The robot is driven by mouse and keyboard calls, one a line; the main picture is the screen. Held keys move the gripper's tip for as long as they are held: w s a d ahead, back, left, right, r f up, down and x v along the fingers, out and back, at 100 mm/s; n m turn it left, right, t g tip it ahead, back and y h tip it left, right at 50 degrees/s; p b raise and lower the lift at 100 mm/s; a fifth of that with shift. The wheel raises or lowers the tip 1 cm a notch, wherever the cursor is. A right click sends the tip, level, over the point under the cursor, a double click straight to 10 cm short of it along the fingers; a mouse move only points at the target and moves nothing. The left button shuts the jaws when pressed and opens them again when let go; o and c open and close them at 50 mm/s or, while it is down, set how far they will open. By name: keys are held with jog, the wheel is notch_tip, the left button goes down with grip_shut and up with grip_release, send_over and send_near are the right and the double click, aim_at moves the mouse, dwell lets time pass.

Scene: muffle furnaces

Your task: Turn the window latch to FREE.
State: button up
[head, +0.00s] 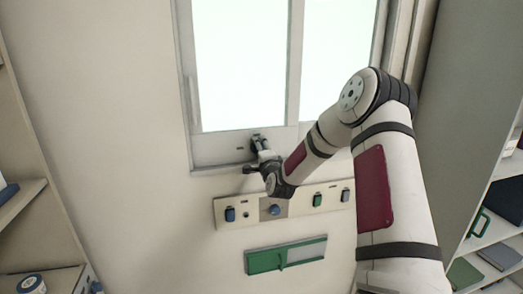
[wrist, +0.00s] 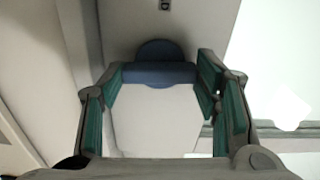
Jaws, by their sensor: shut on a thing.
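The window latch shows in the wrist view as a dark blue bar (wrist: 158,73) with a rounded blue part behind it. My gripper (wrist: 158,80) has its green-padded fingers at the two ends of the bar and is shut on it. In the head view my gripper (head: 259,146) is at the lower frame of the window (head: 240,65), near the middle, and mostly covers the latch. A small dark mark (wrist: 165,5) shows at the top edge of the wrist view; I cannot read it.
Below the sill is a switch panel (head: 247,205) with blue and green switches and a round blue knob (head: 274,210). A green and white board (head: 286,255) hangs lower. Shelves stand at the left (head: 22,206) and right, with books and a green-handled item at right.

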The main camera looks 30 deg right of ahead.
jog(key=shift+m, duration=0.5)
jog(key=o, duration=1.1)
jog(key=shift+o, duration=0.2)
jog(key=v, duration=1.2)
